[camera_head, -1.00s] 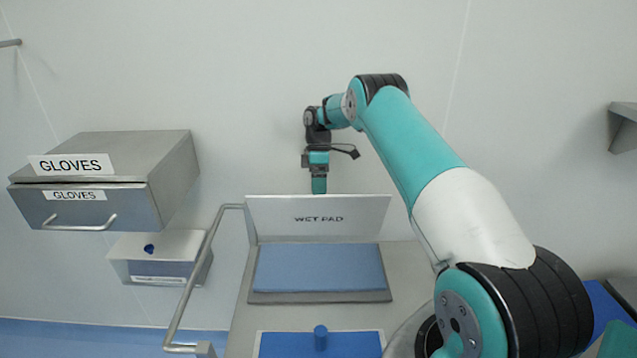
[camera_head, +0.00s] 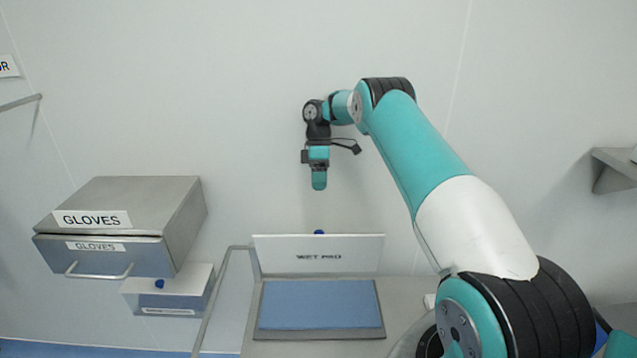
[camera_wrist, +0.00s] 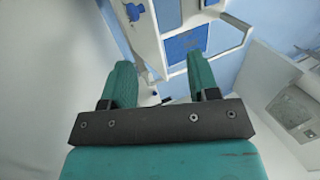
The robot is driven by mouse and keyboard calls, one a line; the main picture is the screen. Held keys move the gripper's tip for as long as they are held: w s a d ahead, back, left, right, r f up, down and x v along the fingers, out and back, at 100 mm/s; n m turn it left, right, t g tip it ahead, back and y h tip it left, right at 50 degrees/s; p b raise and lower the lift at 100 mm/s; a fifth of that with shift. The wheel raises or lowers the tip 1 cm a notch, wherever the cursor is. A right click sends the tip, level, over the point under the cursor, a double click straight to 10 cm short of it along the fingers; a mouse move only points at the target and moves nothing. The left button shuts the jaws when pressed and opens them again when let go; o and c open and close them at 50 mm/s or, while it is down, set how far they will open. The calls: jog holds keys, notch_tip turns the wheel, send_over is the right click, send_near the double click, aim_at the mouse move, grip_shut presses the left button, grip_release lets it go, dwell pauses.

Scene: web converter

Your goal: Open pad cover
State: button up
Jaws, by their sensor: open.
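The pad cover (camera_head: 350,254), a pale panel marked WET PAD, stands raised and nearly upright at the back of the pad box. The blue pad (camera_head: 318,305) lies uncovered in front of it. A small blue knob (camera_head: 319,232) shows at the cover's top edge. My gripper (camera_head: 319,183) hangs fingers down above the cover, clear of it in the picture. In the wrist view, its two teal fingers (camera_wrist: 160,68) are spread with nothing between them.
A metal GLOVES box (camera_head: 140,215) with a drawer handle hangs at left, above a smaller box (camera_head: 170,293). A bent metal rail (camera_head: 214,300) runs left of the pad box. A grey shelf (camera_head: 617,168) juts from the right wall. Wall space around my gripper is free.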

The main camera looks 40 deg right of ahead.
jog(key=shift+r+p, duration=0.95)
jog(key=shift+r, duration=0.7)
